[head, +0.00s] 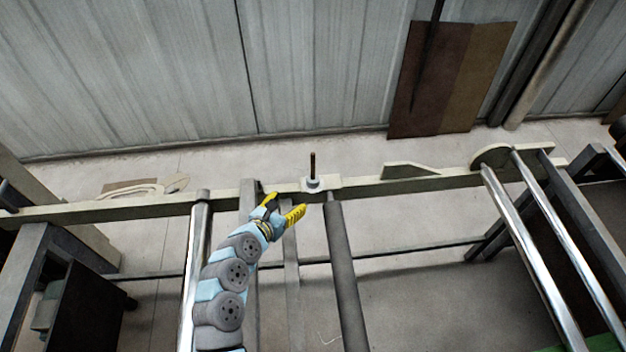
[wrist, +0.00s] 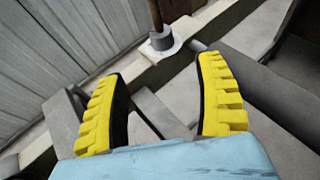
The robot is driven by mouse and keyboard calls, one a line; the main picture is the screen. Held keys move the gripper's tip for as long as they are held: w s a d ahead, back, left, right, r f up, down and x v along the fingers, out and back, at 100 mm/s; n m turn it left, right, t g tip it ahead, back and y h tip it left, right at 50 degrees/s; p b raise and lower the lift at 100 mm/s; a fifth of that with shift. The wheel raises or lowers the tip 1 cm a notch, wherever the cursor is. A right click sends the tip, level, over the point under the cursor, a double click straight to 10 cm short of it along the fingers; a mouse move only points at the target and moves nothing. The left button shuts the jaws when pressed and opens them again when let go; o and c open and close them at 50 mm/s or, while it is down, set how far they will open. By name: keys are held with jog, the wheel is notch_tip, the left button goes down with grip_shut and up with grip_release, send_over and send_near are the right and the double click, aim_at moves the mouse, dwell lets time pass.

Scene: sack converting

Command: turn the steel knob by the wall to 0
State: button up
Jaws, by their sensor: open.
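The steel knob (head: 313,182) is a small round grey piece on a pale mount on the frame's far rail, near the wall. A thin brown upright stem (head: 312,162) rises from it. In the wrist view the knob (wrist: 162,41) is beyond the fingertips, between their lines, with its stem running out of the top edge. No scale marks or 0 can be made out. My gripper (head: 287,207) has yellow ridged fingers. It is open and empty, just short of the knob and to its left, not touching it. The fingers also show wide apart in the wrist view (wrist: 158,70).
The pale far rail (head: 430,183) crosses the scene. A dark roller (head: 345,270) and shiny steel rollers (head: 530,240) run towards me. A pale wedge-shaped plate (head: 408,170) stands right of the knob. Brown boards (head: 430,85) lean on the corrugated wall (head: 180,70).

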aim_at(309, 182)
jog(key=b+x, duration=0.1)
jog(key=x, duration=1.3)
jog(key=shift+w+f, duration=0.15)
jog(key=shift+w+d+f, duration=0.2)
jog(key=shift+w+d, duration=0.15)
jog(key=shift+w, duration=0.05)
jog(key=c, duration=1.2)
